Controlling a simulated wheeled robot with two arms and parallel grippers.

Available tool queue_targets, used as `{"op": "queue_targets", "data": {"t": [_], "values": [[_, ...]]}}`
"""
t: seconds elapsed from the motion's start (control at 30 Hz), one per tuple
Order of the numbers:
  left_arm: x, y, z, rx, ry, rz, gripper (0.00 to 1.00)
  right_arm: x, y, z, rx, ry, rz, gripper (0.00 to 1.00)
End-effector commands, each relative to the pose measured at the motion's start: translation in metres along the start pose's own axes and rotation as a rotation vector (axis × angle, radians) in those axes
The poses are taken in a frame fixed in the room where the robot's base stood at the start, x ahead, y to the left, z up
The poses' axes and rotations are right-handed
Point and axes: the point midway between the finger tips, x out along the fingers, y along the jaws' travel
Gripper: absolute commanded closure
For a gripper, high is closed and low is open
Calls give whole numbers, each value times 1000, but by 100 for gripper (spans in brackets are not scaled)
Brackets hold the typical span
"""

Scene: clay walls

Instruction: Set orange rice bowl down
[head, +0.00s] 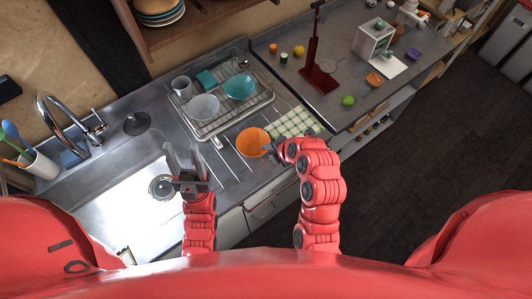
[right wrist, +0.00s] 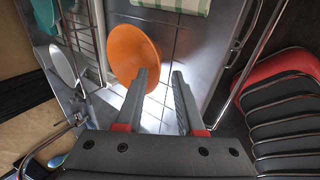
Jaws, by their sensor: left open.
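The orange rice bowl (head: 253,142) is at the right part of the ridged steel drainboard, left of the checked cloth. It appears to rest there, but its underside is hidden. My right gripper (head: 270,149) is at the bowl's right side. In the right wrist view its fingers (right wrist: 166,74) are apart with nothing visible between them. One finger overlaps the edge of the orange bowl (right wrist: 132,52); I cannot tell whether they touch. My left gripper (head: 184,158) is open and empty, over the drainboard edge beside the sink.
A dish rack (head: 222,117) with bowls and a cup stands behind the orange bowl. A checked cloth (head: 293,123) lies to its right. The sink (head: 125,205) is at left, with a faucet (head: 75,125). A red stand (head: 316,70) and a lime (head: 348,100) are on the right counter.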

Motion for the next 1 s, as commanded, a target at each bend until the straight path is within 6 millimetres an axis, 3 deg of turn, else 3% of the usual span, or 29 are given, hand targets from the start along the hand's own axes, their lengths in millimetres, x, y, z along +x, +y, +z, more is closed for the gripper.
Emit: {"op": "queue_targets", "data": {"t": [0.1,0.27,0.3,0.63,1.0], "values": [[-11,1,2,0,0,0,50,-16,-2,0,-4,-4,2,63],[-12,1,2,0,0,0,50,-50,0,1,-3,-7,5,63],[0,0,0,0,-1,0,50,-58,6,0,2,-1,9,63],[33,-2,-6,0,0,0,50,-76,6,0,1,-1,11,63],[39,-2,-6,0,0,0,50,-77,1,2,5,-10,5,63]]}}
